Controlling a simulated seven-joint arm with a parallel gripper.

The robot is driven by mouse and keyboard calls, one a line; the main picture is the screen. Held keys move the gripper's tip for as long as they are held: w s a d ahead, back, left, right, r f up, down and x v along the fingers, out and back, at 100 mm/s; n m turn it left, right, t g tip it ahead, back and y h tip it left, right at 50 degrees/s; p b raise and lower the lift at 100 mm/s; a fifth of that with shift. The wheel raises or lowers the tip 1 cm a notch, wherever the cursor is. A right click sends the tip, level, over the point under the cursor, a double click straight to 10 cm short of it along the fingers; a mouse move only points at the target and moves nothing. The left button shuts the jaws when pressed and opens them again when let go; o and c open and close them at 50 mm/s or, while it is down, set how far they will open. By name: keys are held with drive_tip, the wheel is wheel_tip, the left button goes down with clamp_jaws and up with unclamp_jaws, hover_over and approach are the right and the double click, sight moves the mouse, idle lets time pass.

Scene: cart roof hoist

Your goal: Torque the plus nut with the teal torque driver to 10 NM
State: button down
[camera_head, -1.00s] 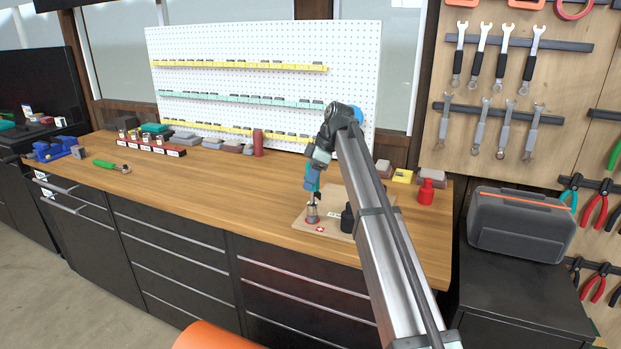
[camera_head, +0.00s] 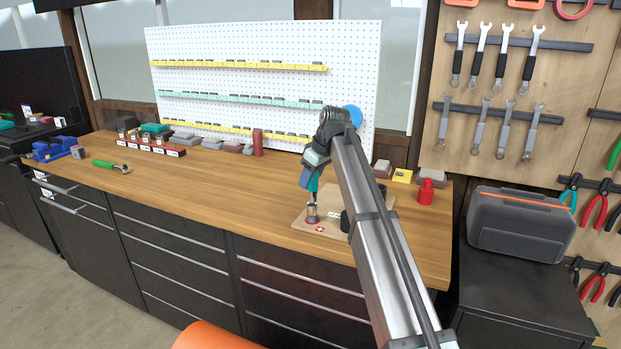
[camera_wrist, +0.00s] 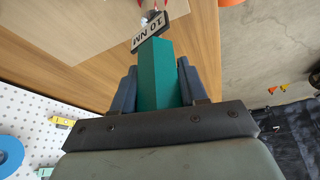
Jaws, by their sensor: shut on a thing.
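My gripper (camera_head: 309,182) is shut on the teal torque driver (camera_wrist: 157,75), which lies between its two blue fingers in the wrist view. In the head view the driver points down, slightly tilted, with its lower end at a grey metal cylinder (camera_head: 312,213) on a light wooden board (camera_head: 305,224). A red label with a white plus (camera_head: 320,229) is on the board in front of that cylinder. A "10 NM" plate (camera_wrist: 151,32) shows by the driver's far end in the wrist view. The plus nut itself is hidden; I cannot tell whether the driver tip is seated.
A dark post (camera_head: 346,221) stands on the board, partly behind my arm. A red bottle-like piece (camera_head: 426,192) stands to the right. A green-handled ratchet (camera_head: 108,164) lies at the left. The workbench (camera_head: 210,190) is clear in the middle.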

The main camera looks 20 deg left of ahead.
drive_tip(key=m+t, duration=0.1)
drive_tip(key=m, duration=0.2)
drive_tip(key=shift+n+g, duration=0.5)
drive_tip(key=shift+n, duration=1)
drive_tip(key=shift+r, duration=0.2)
